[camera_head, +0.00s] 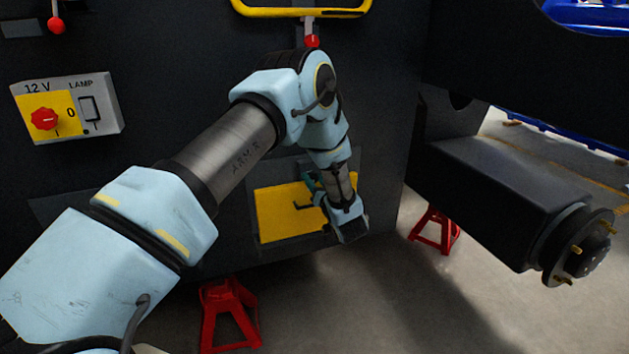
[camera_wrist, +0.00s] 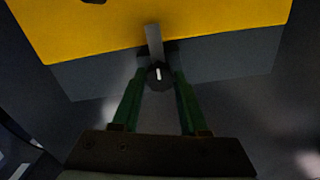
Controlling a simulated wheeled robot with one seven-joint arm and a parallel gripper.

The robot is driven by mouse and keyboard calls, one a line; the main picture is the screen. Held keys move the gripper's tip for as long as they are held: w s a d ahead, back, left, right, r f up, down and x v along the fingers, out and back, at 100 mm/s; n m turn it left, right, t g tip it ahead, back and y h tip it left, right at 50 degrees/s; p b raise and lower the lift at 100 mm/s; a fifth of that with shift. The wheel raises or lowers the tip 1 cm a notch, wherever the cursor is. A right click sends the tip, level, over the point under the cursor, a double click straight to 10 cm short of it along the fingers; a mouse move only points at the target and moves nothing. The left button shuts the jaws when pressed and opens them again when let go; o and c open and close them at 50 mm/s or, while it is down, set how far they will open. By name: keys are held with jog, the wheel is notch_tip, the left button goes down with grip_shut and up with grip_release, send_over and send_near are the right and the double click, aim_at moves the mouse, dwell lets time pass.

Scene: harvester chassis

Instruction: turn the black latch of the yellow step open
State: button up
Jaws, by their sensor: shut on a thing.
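The yellow step (camera_head: 277,218) is a flat yellow panel low on the dark chassis wall; its yellow face also fills the top of the wrist view (camera_wrist: 100,35). The black latch (camera_wrist: 158,80) is a round dark knob with a short white mark, which stands about upright in the wrist view. A grey tab (camera_wrist: 153,38) rises just above it, against the yellow face. My gripper (camera_wrist: 159,72) has its two green fingers on either side of the latch, shut on it. In the head view my arm's end covers the step's right part, and I cannot make out the latch there.
A 12 V lamp box (camera_head: 68,107) with a red knob is on the wall at left. A yellow handrail (camera_head: 300,11) is above. A dark axle with a hub (camera_head: 585,245) juts out at right. Red stands (camera_head: 228,315) are on the floor below.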

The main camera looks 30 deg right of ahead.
grip_shut()
jog(key=shift+f+n+b, duration=0.1)
jog(key=shift+n+b, duration=0.2)
jog(key=shift+b, duration=0.15)
jog(key=n+b, duration=1.7)
jog(key=b, duration=0.3)
jog(key=shift+a+f, duration=0.1)
jog(key=shift+a, duration=0.05)
jog(key=shift+n+b, duration=0.3)
jog(key=o, duration=1)
grip_release()
jog(key=shift+c, duration=0.2)
